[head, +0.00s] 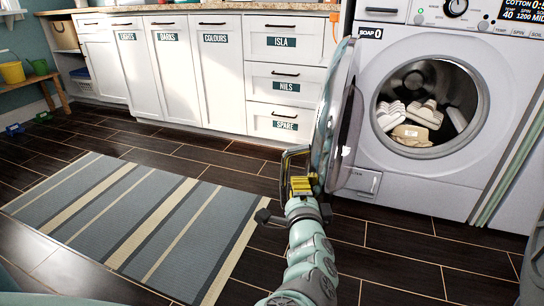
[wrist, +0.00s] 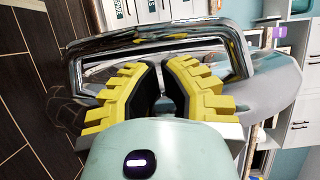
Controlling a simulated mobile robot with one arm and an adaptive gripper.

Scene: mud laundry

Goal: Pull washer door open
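The washer (head: 385,168) is the white machine at the right of the head view. Its round door (head: 328,115) stands swung wide open to the left, seen nearly edge-on, and the drum opening (head: 466,92) is uncovered. A handle-like metal loop (head: 286,165) juts from the door's lower left. My gripper (head: 300,187) is at this loop, low on the door. In the wrist view its yellow fingers (wrist: 162,88) are close together with a narrow dark gap, in front of the shiny loop (wrist: 150,42). I cannot see whether they grip any part of it.
Pale shoes (head: 424,112) lie in the drum. White cabinets and drawers (head: 285,80) stand behind the door at left. A striped rug (head: 140,220) lies on the dark tiled floor (head: 400,255), which is clear before the washer. A bench with buckets (head: 38,68) is at far left.

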